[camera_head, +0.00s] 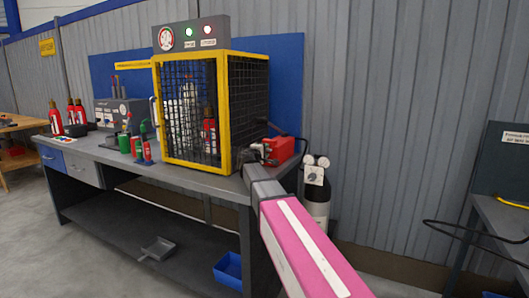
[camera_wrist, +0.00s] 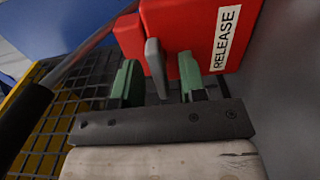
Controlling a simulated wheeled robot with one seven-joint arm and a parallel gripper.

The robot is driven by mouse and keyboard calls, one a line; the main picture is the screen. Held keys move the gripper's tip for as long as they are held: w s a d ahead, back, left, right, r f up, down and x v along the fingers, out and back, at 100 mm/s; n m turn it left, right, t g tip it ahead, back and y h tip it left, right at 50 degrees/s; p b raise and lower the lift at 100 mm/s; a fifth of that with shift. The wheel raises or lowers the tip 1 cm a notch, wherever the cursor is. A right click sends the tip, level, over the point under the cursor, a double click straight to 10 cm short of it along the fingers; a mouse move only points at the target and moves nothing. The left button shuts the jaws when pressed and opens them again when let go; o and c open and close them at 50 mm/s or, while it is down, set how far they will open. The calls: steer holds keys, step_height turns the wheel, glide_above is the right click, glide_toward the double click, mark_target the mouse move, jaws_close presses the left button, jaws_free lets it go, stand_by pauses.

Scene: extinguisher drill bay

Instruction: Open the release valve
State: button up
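The release valve is a red box (camera_wrist: 205,35) with a white RELEASE label in the wrist view. It also shows at the right end of the bench in the head view (camera_head: 282,149). A grey lever (camera_wrist: 155,68) hangs from the front of the box, slightly tilted. My gripper (camera_wrist: 159,80) is open, with one green finger on each side of the lever. Gaps show between the lever and both fingers, so it is not clamped. In the head view my gripper (camera_head: 256,153) is at the left side of the red box, its fingers too small to make out.
A yellow-framed mesh cage (camera_head: 223,110) stands on the grey bench (camera_head: 105,152) just left of the valve. A dark hose (camera_wrist: 25,105) runs close by at left in the wrist view. A gas cylinder (camera_head: 317,207) stands right of the bench. Red extinguishers (camera_head: 56,120) stand at the far left.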

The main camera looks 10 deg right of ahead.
jaws_close()
steer(key=shift+n, duration=0.4)
steer(key=n, duration=0.2)
steer(key=shift+n, duration=2.2)
jaws_free()
